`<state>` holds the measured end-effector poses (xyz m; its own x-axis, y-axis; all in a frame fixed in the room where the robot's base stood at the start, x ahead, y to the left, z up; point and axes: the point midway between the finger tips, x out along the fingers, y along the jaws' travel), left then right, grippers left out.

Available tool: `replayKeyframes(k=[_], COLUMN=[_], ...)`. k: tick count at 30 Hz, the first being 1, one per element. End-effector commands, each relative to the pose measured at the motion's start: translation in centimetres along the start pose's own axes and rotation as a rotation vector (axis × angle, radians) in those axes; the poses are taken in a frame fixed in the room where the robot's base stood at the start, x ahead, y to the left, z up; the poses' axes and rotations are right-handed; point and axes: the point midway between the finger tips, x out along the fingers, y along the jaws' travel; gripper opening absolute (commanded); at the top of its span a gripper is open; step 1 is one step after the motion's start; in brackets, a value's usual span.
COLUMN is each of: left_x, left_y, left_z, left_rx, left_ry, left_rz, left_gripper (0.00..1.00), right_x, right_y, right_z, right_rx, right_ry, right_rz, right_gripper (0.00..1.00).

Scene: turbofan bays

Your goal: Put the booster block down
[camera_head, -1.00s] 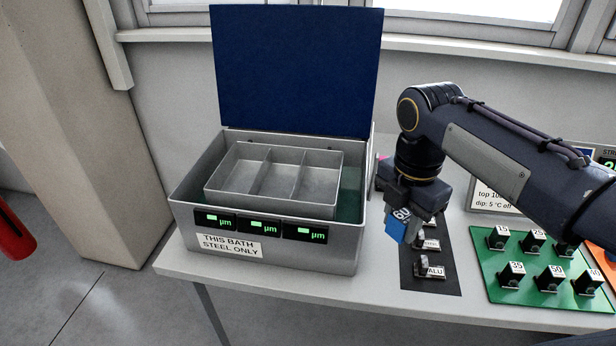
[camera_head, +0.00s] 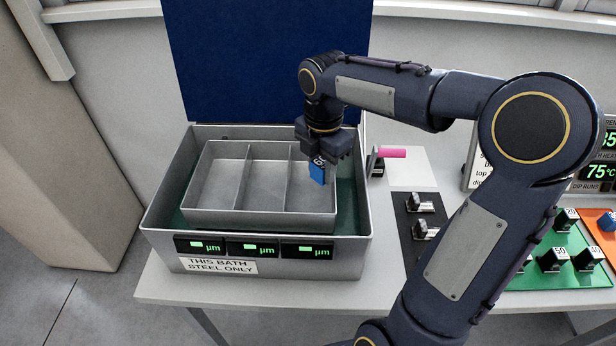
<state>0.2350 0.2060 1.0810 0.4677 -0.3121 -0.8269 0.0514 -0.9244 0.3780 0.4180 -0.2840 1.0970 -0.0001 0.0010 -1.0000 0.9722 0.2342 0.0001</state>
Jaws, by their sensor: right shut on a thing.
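My right gripper (camera_head: 320,162) is shut on a blue booster block (camera_head: 317,172) with a white marking on its upper part. It holds the block over the right compartment of the grey three-compartment tray (camera_head: 233,217). The block's lower end hangs around the level of the tray's rim; I cannot tell whether it touches anything. The tray stands inside the grey bath box (camera_head: 355,226), whose dark blue lid (camera_head: 265,60) is open at the back. All three compartments look empty from here. My left gripper is out of view.
A pink-handled lever (camera_head: 392,153) stands right of the box. A black mat (camera_head: 402,206) with small dark blocks and a green board (camera_head: 553,282) with numbered black blocks lie further right. The front label (camera_head: 215,266) reads "THIS BATH STEEL ONLY". My right arm crosses the table's right half.

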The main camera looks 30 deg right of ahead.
Motion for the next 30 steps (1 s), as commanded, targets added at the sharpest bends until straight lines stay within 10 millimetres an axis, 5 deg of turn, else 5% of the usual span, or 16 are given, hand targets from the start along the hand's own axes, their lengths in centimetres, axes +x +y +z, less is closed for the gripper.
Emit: replayKeyframes(k=[7,18,30], left_x=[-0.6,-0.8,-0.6], left_y=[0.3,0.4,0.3], left_z=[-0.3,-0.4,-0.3], left_rx=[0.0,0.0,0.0], left_ry=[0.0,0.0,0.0], left_rz=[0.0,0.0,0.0], left_gripper=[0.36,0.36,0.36], right_x=[3.7,7.6,8.3], right_y=[3.0,3.9,3.9], right_z=[0.0,0.0,0.0], right_rx=[0.0,0.001,0.0], right_ry=[0.001,0.001,0.0], right_rz=[-0.003,-0.003,-0.001], right_gripper=[0.06,0.06,0.06])
